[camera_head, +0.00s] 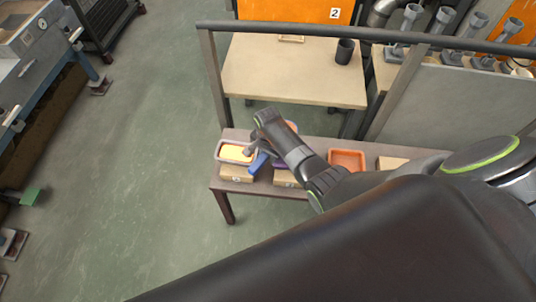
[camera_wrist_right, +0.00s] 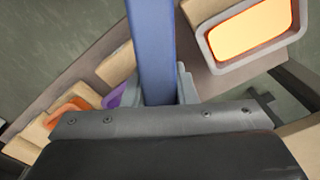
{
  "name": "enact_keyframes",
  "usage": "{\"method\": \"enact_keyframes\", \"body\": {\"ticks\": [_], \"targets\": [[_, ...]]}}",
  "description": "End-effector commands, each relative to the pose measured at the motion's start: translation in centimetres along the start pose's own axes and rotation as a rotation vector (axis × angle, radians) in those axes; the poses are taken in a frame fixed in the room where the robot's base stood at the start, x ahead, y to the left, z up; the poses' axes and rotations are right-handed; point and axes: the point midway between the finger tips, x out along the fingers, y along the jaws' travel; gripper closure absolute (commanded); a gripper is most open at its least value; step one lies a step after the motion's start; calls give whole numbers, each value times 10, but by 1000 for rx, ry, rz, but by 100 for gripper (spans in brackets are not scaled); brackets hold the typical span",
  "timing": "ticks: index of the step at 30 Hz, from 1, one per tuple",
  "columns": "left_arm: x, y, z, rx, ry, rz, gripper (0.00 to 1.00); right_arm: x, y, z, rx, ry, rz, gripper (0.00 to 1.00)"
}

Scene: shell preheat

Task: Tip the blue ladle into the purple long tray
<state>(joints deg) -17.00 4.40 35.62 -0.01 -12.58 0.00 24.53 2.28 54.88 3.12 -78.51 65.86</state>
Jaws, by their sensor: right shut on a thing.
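The blue ladle (camera_head: 258,163) is in my right gripper (camera_head: 263,151), above the left part of the low bench. In the right wrist view its blue handle (camera_wrist_right: 153,45) runs between the two fingers (camera_wrist_right: 160,88), which are shut on it. I cannot see the ladle's bowl or what is in it. The purple long tray (camera_head: 279,164) is mostly hidden behind my right arm, just right of the ladle. A bit of the tray also shows in the right wrist view (camera_wrist_right: 114,97), left of the handle. My left gripper is not in view.
A grey tray with yellow contents (camera_head: 221,159) stands at the bench's left end. An orange tray (camera_head: 347,154) stands to the right, past my arm. A rail (camera_head: 380,36) and a pale table (camera_head: 290,75) with a dark cup (camera_head: 344,52) lie behind.

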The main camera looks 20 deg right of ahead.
Motion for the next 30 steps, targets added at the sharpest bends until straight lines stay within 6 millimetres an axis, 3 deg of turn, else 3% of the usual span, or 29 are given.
{"method": "enact_keyframes", "body": {"ticks": [14, 20, 30], "targets": [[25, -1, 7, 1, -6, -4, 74, 23, 0, 0, 0, 1, -8, 100], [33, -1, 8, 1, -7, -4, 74, 22, -5, 0, 1, 2, -182, 100], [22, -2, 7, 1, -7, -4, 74, 18, -6, 0, 4, 2, -268, 100]]}}
